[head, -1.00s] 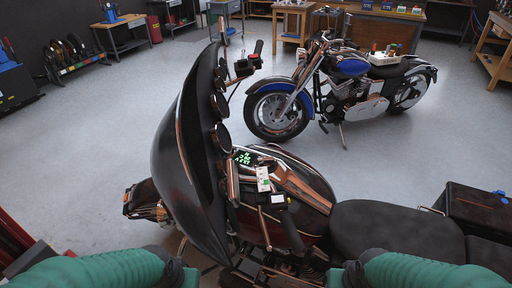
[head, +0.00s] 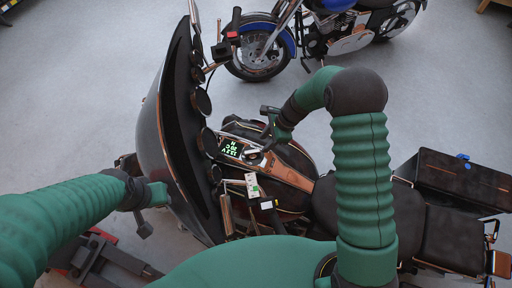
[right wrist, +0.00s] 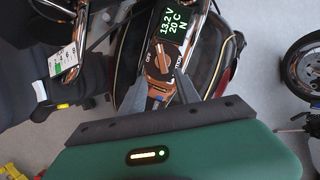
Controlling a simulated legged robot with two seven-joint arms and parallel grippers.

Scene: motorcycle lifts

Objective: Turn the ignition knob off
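The ignition knob (right wrist: 163,62) is a copper-orange dial with a pointer, set on the motorcycle's console below a small lit display (right wrist: 172,27). An "OFF" mark shows to its left and another label to its right, in the right wrist view. In the head view the knob area (head: 254,157) lies beside the display (head: 231,147). My right gripper (right wrist: 162,78) is open, its two grey fingers spread near the knob; I cannot tell whether they touch it. It also shows above the console in the head view (head: 270,122). My left gripper (head: 155,197) is left of the windshield, its fingers unclear.
The dark windshield fairing (head: 165,120) rises left of the console. A handlebar grip with a red switch (head: 232,35) stands behind, and a white tag (head: 252,186) hangs in front. The black seat (head: 340,205) is at right. A blue motorcycle (head: 330,25) stands beyond open floor.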

